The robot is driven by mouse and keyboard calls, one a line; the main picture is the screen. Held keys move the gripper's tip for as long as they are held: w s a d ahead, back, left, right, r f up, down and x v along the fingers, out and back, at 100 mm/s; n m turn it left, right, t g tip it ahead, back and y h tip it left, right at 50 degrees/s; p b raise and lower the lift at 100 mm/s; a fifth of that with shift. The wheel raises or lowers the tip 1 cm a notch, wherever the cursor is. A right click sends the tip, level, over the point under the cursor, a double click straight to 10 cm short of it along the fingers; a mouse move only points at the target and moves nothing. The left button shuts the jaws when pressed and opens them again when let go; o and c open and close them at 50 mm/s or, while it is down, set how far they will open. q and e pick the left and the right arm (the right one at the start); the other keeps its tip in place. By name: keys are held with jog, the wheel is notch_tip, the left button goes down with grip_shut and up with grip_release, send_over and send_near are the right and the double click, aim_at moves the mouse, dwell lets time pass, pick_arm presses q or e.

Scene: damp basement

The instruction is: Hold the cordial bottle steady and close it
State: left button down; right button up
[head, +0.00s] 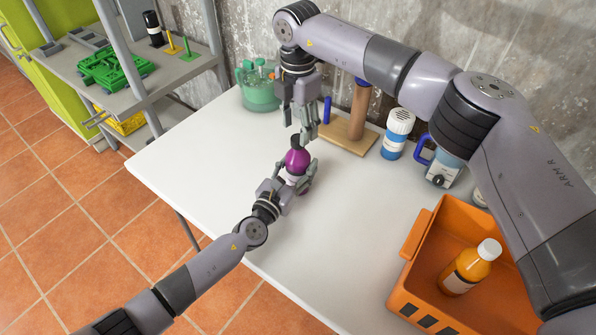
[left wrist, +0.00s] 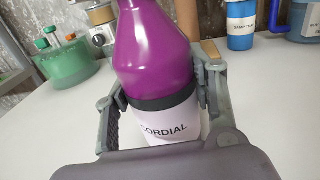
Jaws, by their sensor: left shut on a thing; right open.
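The purple cordial bottle (head: 297,161) stands upright on the white table, its white label reading CORDIAL in the left wrist view (left wrist: 158,50). My left gripper (head: 296,182) is shut around its labelled lower body, with one finger on each side. My right gripper (head: 303,122) points down right above the bottle, its fingers open. A small dark piece (head: 295,141) shows at the bottle's top, just under the right fingers; I cannot tell whether it is the neck or a cap. The bottle's top is cut off in the left wrist view.
Behind stand a green caddy (head: 262,97), a wooden stand (head: 347,137), a blue shaker (head: 396,145) and a blue-handled appliance (head: 441,170). An orange crate (head: 412,275) holding an orange bottle (head: 465,269) is at the front right. The table's left part is clear.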

notch_tip(320, 180, up, 9)
jog(key=shift+f, duration=0.2)
pick_arm(q)
jog(key=c, duration=0.6)
grip_release()
jog(key=shift+s, duration=0.1)
jog(key=v, duration=1.2)
jog(key=shift+f, duration=0.1)
